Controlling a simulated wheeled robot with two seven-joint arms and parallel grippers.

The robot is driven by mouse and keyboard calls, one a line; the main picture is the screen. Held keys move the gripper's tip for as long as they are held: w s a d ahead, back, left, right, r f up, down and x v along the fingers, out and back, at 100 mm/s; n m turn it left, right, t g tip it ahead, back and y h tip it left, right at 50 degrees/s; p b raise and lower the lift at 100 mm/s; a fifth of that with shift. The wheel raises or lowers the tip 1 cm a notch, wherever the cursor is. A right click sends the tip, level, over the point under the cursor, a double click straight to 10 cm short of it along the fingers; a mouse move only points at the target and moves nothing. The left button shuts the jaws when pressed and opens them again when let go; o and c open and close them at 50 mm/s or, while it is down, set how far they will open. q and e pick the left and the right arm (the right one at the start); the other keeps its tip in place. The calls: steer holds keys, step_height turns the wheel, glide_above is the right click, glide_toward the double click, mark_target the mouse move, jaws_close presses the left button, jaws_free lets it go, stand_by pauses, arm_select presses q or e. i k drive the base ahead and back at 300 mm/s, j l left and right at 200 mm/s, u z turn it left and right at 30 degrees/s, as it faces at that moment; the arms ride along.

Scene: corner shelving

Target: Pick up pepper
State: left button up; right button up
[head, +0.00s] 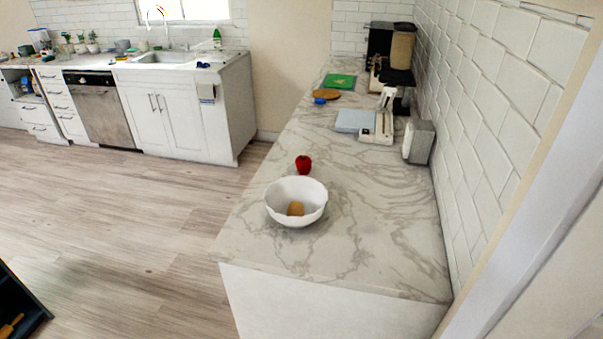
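A red pepper (303,165) sits on the marble counter (365,229), just behind a white bowl. The white bowl (284,206) stands near the left edge of the counter and holds a small tan item (295,208). The pepper looks upright and clear of the bowl's far rim, though its lower part is close to the rim. Neither of my grippers shows in the head view.
A tiled wall (490,130) bounds the right side. The wooden floor (130,210) left of the counter is open.

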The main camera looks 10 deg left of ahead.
mark_target(303, 163)
steer(key=z, duration=1.6)
steer(key=u, duration=1.95)
steer(key=i+j+z, duration=0.1)
steer(key=z, duration=0.4)
steer(key=i+j+z, duration=0.15)
steer(key=j, duration=0.35)
steer(key=i+j+z, duration=0.15)
steer(key=j, duration=0.35)
steer(key=i+j+z, duration=0.15)
steer(key=j, duration=0.4)
steer(key=j+z, duration=0.15)
steer(key=j, duration=0.35)
